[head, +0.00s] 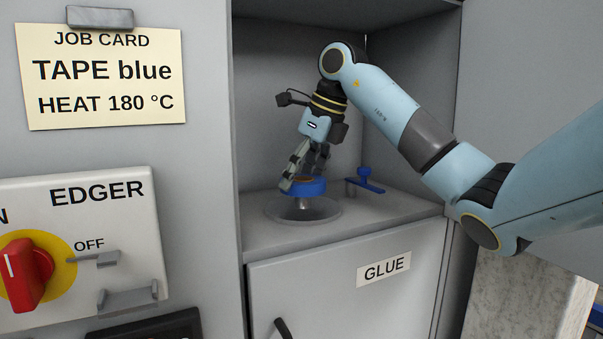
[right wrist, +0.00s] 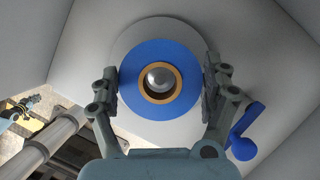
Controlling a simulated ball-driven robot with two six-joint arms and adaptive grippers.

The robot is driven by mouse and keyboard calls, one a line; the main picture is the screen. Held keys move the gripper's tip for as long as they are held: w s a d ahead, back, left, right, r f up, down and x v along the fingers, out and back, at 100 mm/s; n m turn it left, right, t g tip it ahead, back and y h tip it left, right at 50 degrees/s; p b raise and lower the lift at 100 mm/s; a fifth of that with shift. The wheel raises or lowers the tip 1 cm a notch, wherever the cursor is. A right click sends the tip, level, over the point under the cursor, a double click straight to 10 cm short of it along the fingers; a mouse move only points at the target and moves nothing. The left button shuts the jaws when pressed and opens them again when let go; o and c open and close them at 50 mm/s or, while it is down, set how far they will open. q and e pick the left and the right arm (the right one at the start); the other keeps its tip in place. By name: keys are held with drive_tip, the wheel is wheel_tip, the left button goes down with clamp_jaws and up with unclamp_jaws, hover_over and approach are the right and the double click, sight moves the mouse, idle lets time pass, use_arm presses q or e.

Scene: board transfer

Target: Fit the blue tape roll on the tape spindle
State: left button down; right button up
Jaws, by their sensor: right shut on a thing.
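The blue tape roll (head: 308,189) is in the open recess, level above the round grey base plate (head: 279,210) of the tape spindle (head: 303,204). My right gripper (head: 303,178) comes down from above and is shut on the roll. In the right wrist view the two fingers hold opposite sides of the blue roll (right wrist: 131,97). The rounded metal tip of the spindle (right wrist: 160,77) shows inside the roll's tan core, roughly centred. In the head view part of the post shows below the roll, so the roll is apart from the plate. My left gripper is not in view.
A blue lever-like part (head: 365,182) stands on the shelf right of the spindle. The recess walls are close around my right arm. A GLUE door (head: 345,285) is below. A job card (head: 100,75) reads TAPE blue, beside an EDGER panel with a red knob (head: 27,275).

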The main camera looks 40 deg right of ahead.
sight(315, 180)
drive_tip(key=shift+f+b, duration=0.9)
drive_tip(key=shift+f, duration=0.55)
drive_tip(key=o, duration=1.1)
drive_tip(key=v, duration=0.7)
drive_tip(key=shift+s+r, duration=0.15)
drive_tip(key=shift+r, duration=0.1)
drive_tip(key=shift+f, duration=0.1)
